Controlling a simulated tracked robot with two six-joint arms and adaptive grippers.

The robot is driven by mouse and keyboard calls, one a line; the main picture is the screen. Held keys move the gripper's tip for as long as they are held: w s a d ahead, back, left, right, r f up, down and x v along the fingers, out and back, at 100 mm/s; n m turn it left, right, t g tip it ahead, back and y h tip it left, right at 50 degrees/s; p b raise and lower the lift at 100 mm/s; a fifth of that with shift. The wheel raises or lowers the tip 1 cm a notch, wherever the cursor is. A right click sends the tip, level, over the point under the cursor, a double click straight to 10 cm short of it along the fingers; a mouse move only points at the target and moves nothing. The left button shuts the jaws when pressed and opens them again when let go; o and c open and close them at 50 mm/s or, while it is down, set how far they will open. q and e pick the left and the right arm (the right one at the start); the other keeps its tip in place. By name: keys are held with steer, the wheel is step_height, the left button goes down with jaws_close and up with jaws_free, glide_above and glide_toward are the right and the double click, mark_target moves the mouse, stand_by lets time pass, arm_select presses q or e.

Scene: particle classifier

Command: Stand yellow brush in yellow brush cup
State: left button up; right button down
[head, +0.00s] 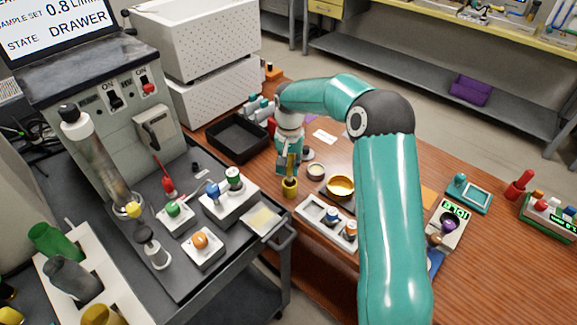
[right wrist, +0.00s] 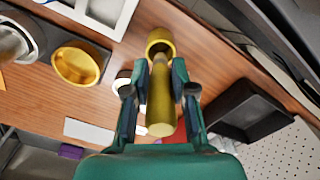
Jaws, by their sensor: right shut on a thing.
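The yellow brush (right wrist: 160,105) is held between the two fingers of my right gripper (right wrist: 158,90), and its handle end faces the right wrist camera. In the head view the brush (head: 291,165) looks upright, directly above the yellow brush cup (head: 290,187). The cup (right wrist: 160,41) also shows in the right wrist view, at the brush's far end. The brush's lower tip appears at the cup's mouth; I cannot tell how far inside it is. My right gripper (head: 289,160) is shut on the brush in the head view. My left gripper is not in view.
A yellow bowl (head: 341,187) and a small round container (head: 316,171) stand right of the cup. A black tray (head: 237,138) is behind it to the left. A dark cart (head: 190,260) borders the table on the left.

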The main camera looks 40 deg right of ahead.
steer(key=shift+f+b, duration=1.45)
steer(key=shift+f, duration=0.6)
steer(key=c, duration=1.4)
jaws_free()
steer(key=shift+r, duration=0.1)
step_height(320, 180, up, 12)
